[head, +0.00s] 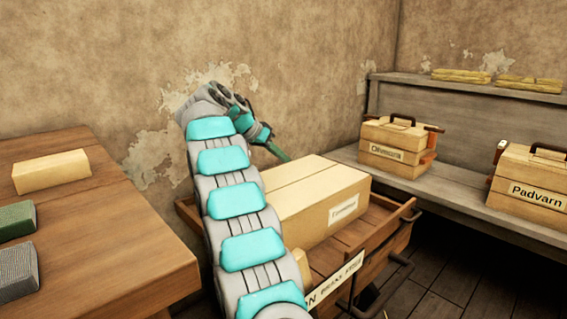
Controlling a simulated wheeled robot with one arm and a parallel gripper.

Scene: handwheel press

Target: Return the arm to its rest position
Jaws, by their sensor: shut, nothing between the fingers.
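My arm rises from the bottom middle in grey and turquoise segments, then bends over at the top toward the right. My gripper (281,154) is at its end, partly turned away, with its narrow tip pointing down and right. It is shut and empty, just above the back left of a large pale box (315,199). I cannot tell whether the tip touches the box. The pale box has a small label on its front and sits in a wooden drawer or tray (385,232). My arm hides the left part of the tray.
A wooden table (110,215) at left bears a cream block (51,171), a green block (15,221) and a grey block (17,271). At right, a grey shelf (475,207) holds two handled boxes, one (395,146) nearer the middle and one labelled Padvarn (532,184). A plaster wall stands behind.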

